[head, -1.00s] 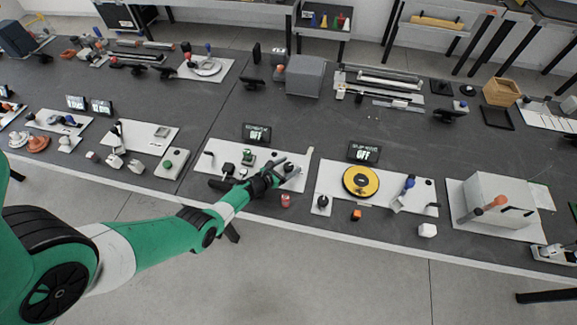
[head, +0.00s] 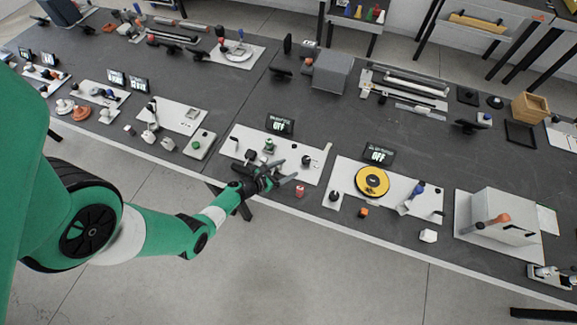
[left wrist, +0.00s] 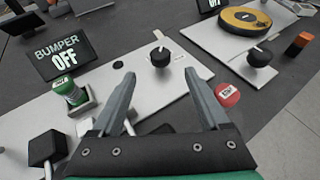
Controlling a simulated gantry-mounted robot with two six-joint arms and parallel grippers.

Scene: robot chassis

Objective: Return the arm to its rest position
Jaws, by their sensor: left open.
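My left arm comes in from the left in the head view. Its gripper (head: 286,173) is at the front edge of the long dark table, at the near edge of the white bumper panel (head: 236,139). In the left wrist view the two grey fingers (left wrist: 163,100) are spread apart with nothing between them. A display reading "BUMPER OFF" (left wrist: 64,55) stands behind the panel. A green-topped part (left wrist: 70,92) is left of the fingers and a black knob (left wrist: 160,57) is ahead of them. A red cylinder (head: 300,191) stands just right of the gripper. My right gripper is not seen.
To the right lie a yellow disc (head: 371,181) on a white panel, an orange block (head: 363,212), a white block (head: 428,236) and a large white box (head: 497,216). A grey box (head: 332,73) stands farther back. The floor in front of the table is clear.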

